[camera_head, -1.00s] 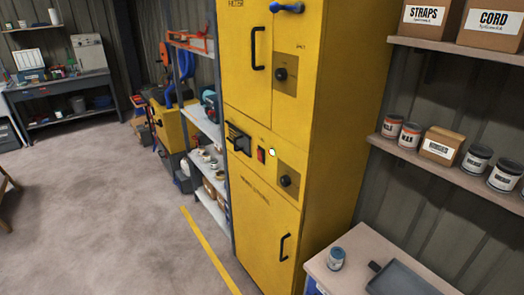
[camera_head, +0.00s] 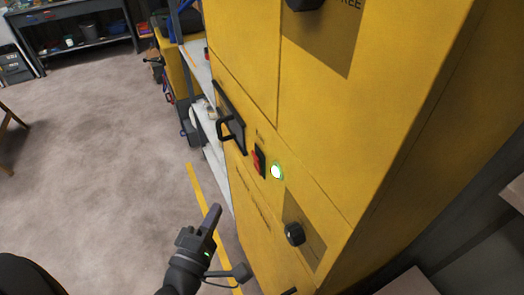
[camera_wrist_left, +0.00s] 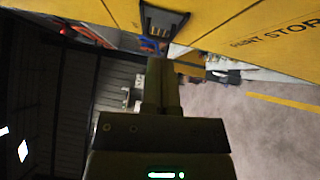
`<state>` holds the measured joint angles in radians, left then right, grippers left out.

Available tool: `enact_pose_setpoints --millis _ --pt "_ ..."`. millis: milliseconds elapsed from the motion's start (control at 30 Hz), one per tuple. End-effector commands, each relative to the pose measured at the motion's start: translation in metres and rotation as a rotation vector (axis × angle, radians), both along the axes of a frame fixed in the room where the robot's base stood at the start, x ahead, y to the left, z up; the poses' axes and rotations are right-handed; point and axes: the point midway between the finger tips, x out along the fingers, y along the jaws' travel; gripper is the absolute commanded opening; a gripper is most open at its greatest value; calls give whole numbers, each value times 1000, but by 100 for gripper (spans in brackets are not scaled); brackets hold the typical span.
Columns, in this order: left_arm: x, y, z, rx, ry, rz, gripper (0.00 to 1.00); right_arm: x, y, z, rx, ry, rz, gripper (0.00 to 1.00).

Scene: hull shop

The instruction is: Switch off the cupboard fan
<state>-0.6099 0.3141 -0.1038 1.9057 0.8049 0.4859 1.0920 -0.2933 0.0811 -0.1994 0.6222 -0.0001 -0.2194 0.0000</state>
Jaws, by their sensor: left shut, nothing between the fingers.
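The yellow cupboard (camera_head: 390,110) fills the right half of the head view. On its front, a red rocker switch (camera_head: 258,160) sits in a dark frame, with a lit white-green lamp (camera_head: 277,171) just right of it. My left gripper (camera_head: 213,212) is shut and empty, in front of the cupboard, below and left of the switch and apart from it. In the left wrist view the shut fingers (camera_wrist_left: 161,65) point toward the yellow cupboard front (camera_wrist_left: 250,25). My right gripper is not in view.
A black handle (camera_head: 230,125) on a dark panel sticks out left of the switch. A black knob (camera_head: 294,233) sits below right. Shelving (camera_head: 205,120) stands beside the cupboard. The floor (camera_head: 90,150) to the left is clear.

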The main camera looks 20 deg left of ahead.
Motion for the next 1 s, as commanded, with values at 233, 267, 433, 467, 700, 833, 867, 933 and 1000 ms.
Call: enact_pose_setpoints --millis 233,267,433,467,700,833,867,933,1000 --pt "1 0 0 3 2 0 0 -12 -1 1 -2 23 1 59" --pt "2 0 0 3 2 0 0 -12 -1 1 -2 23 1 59" --pt "26 1 4 3 -1 0 0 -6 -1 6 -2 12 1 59" --pt "32 2 5 4 -2 1 0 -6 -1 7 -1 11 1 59" --pt "85 5 8 4 0 -1 0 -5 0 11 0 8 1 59" --pt "109 -1 11 2 2 -1 0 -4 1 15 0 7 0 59" --pt "112 -4 12 2 3 -1 0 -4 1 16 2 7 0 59" --pt "119 -11 13 2 3 -1 0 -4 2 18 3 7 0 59" --pt "124 -16 13 4 3 -1 0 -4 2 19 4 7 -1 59"
